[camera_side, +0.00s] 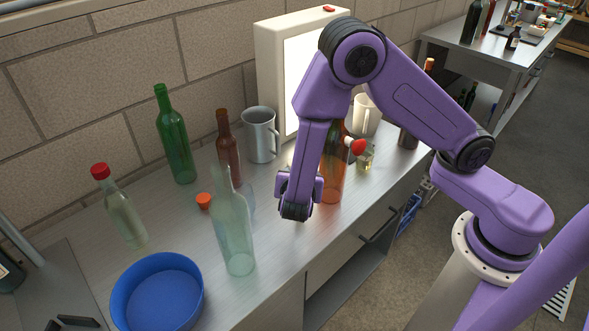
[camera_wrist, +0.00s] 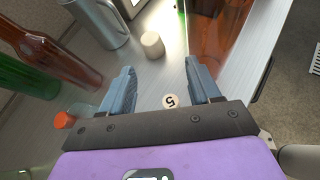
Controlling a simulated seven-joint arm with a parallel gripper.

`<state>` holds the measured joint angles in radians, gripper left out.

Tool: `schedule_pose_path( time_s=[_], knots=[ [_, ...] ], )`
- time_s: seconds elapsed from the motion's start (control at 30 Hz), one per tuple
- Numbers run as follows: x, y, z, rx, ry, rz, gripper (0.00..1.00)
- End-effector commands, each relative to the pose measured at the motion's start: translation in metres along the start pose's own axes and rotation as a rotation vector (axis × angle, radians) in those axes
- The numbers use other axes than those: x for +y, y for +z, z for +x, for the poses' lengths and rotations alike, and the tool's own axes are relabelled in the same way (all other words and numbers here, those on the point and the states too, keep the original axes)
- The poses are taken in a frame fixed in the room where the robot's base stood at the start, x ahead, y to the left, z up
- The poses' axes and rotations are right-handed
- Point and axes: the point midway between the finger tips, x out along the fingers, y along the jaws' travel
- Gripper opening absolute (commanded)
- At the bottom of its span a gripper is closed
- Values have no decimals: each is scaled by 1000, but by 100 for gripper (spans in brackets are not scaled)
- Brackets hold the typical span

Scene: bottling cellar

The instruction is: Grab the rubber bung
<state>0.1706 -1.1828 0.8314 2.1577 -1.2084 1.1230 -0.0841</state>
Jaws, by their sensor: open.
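A small orange-red tapered stopper, which looks like the rubber bung (camera_side: 204,200), sits on the metal bench between the green bottle and the pale clear bottle. In the wrist view the orange-red stopper (camera_wrist: 65,120) is at the lower left, outside my left finger. A beige cylindrical stopper (camera_wrist: 152,44) stands ahead of the gap between my fingers. A round pale disc marked 5 (camera_wrist: 170,101) shows between the fingers near the palm. My gripper (camera_side: 295,212) is open and empty above the bench, right of the orange-red stopper; its blue-grey fingers (camera_wrist: 160,80) are spread apart.
An amber bottle (camera_side: 334,180) is close to my gripper. A grey jug (camera_side: 260,136), brown bottle (camera_side: 228,150) and green bottle (camera_side: 176,142) stand behind. The pale clear bottle (camera_side: 233,235), red-capped bottle (camera_side: 124,213) and blue bowl (camera_side: 160,292) are to the left.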

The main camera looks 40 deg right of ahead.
Motion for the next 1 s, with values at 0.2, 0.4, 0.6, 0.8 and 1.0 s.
schedule_pose_path(
  time_s=[0.2,0.4,0.6,0.8,1.0],
  knots=[
    [14,-17,11,-44,53,-103,62],
    [16,-16,35,-46,52,-107,62],
    [17,-15,73,-45,52,-106,62],
    [19,-13,107,-44,53,-105,62],
    [21,-13,124,-44,57,-107,62]
  ],
)
